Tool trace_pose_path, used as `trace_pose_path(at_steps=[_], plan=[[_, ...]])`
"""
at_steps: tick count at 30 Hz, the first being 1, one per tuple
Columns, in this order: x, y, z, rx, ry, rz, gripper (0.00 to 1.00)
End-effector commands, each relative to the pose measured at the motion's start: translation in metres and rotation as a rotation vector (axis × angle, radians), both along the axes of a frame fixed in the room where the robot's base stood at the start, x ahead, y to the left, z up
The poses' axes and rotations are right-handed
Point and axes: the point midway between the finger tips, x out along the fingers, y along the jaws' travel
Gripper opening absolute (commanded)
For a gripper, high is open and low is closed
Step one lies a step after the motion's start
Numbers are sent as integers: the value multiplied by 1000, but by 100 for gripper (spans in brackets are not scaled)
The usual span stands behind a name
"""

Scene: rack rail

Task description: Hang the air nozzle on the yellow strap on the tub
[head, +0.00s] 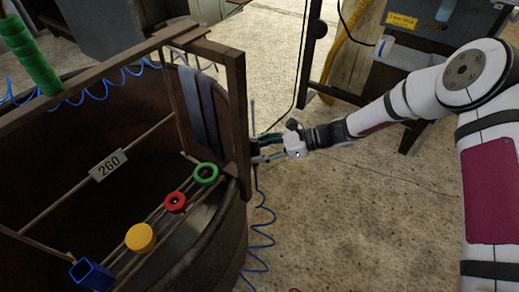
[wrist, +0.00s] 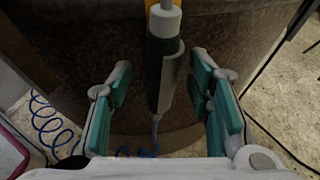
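The air nozzle (wrist: 165,75) is upright in the wrist view, with a dark body and a pale grey collar on top. It stands against the tub wall (wrist: 85,35), between my spread fingers, with visible gaps on both sides. A small piece of yellow strap (wrist: 151,14) shows behind its top; whether the nozzle hangs on it is hidden. My gripper (wrist: 163,105) is open, with teal pads. In the head view, my gripper (head: 262,151) is at the right outer side of the brown tub (head: 222,240), and the nozzle's thin grey tip (head: 252,112) rises beside it.
A blue coiled hose (head: 259,235) hangs below the nozzle. A brown frame (head: 238,120) rises at the tub's right side, close to my gripper. Coloured rings and a 260 tag (head: 107,165) sit on rails across the tub. The concrete floor (head: 350,215) to the right is clear.

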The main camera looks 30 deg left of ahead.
Motion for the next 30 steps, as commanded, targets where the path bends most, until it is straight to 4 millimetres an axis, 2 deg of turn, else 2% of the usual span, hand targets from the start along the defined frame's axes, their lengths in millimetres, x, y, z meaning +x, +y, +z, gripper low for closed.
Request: trace_pose_path(at_steps=[8, 21, 25, 30], plan=[[5, -10, 4, -1, -1, -2, 46], [41, -79, 34, 0, -1, -2, 46], [47, -92, 39, 0, 0, -1, 46], [51, -99, 43, 0, 0, -1, 46]])
